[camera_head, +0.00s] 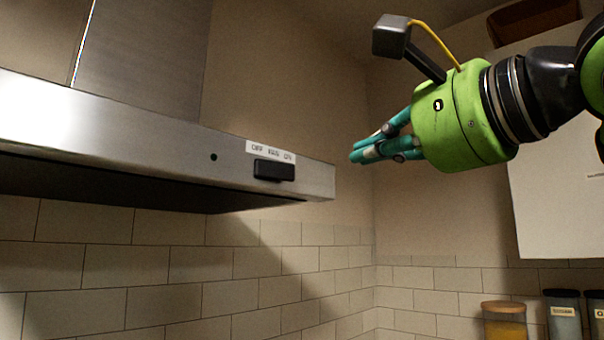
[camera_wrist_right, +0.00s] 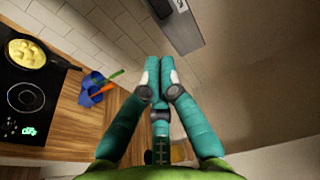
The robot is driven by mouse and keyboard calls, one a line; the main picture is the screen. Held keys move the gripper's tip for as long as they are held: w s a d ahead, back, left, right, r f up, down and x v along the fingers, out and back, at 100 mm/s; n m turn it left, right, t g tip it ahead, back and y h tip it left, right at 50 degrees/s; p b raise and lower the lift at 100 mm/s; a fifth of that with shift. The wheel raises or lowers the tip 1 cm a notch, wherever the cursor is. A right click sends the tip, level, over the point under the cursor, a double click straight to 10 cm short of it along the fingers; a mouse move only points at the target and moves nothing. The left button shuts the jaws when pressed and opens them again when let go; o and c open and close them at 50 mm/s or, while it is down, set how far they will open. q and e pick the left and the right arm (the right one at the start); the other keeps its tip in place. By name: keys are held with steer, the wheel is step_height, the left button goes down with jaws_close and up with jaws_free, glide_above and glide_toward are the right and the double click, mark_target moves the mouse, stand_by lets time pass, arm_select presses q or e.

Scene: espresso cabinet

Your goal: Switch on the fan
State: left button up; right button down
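The fan is a steel range hood (camera_head: 110,125) across the left of the head view. On the right part of its front face is a black switch (camera_head: 274,170) under a white label (camera_head: 271,152) with "OFF" at its left end and "ON" at its right. A small dark green dot (camera_head: 213,157) is left of the switch. My right gripper (camera_head: 357,157) is right of the hood's end, apart from the switch. Its teal fingers are together and empty. The right wrist view shows the closed fingers (camera_wrist_right: 157,64) and the hood (camera_wrist_right: 182,28) beyond them. My left gripper is not in view.
Jars, including one with a wooden lid (camera_head: 503,320), stand at the lower right below a white cabinet (camera_head: 560,190). The right wrist view shows a stove (camera_wrist_right: 28,100), a pan of yellow food (camera_wrist_right: 27,54) and a blue item (camera_wrist_right: 95,88) on the wooden counter (camera_wrist_right: 85,122).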

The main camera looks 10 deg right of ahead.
mark_target(290, 177)
steer(key=shift+w+a, duration=0.1)
steer(key=p+x, duration=0.5)
steer(key=x, duration=0.8)
steer(key=shift+r+p, duration=0.1)
steer(key=shift+p, duration=0.3)
steer(key=shift+w+a, duration=0.2)
steer(key=shift+w, duration=0.2)
